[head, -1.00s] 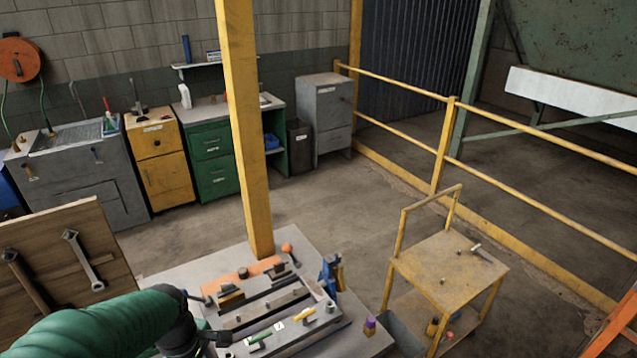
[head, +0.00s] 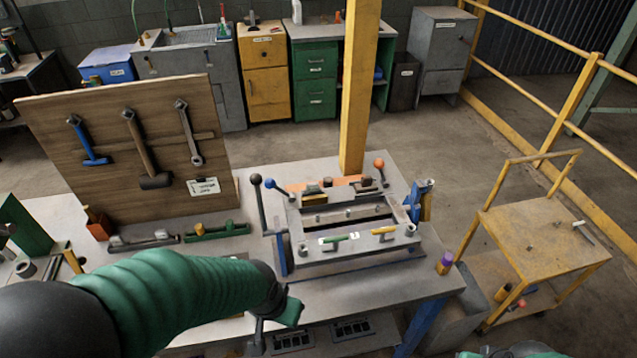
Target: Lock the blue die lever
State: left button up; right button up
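A die fixture (head: 345,220) sits on the grey workbench. At its left back corner a lever with a blue knob (head: 270,184) leans up and left, beside a taller lever with a black knob (head: 256,180). A lever with an orange knob (head: 379,164) stands at the back right. An upright blue bar (head: 281,254) shows at the fixture's left front. My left arm, in a green sleeve, reaches in from the left. Its gripper (head: 259,338) is low, in front of the fixture and apart from the levers; its fingers are too unclear to judge. My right gripper is not visible.
A wooden tool board (head: 130,125) stands at the left back of the bench (head: 395,290). A yellow post (head: 359,90) rises behind the fixture. A blue clamp-like item (head: 413,200) and a purple-topped block (head: 445,262) are at right. A yellow cart (head: 545,240) stands beyond.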

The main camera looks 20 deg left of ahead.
aim_at(269, 183)
jog(key=i+j+u, duration=0.15)
jog(key=j, duration=0.25)
jog(key=i+j+u, duration=0.15)
jog(key=j, duration=0.2)
jog(key=i+j+u, duration=0.15)
jog(key=j, duration=0.2)
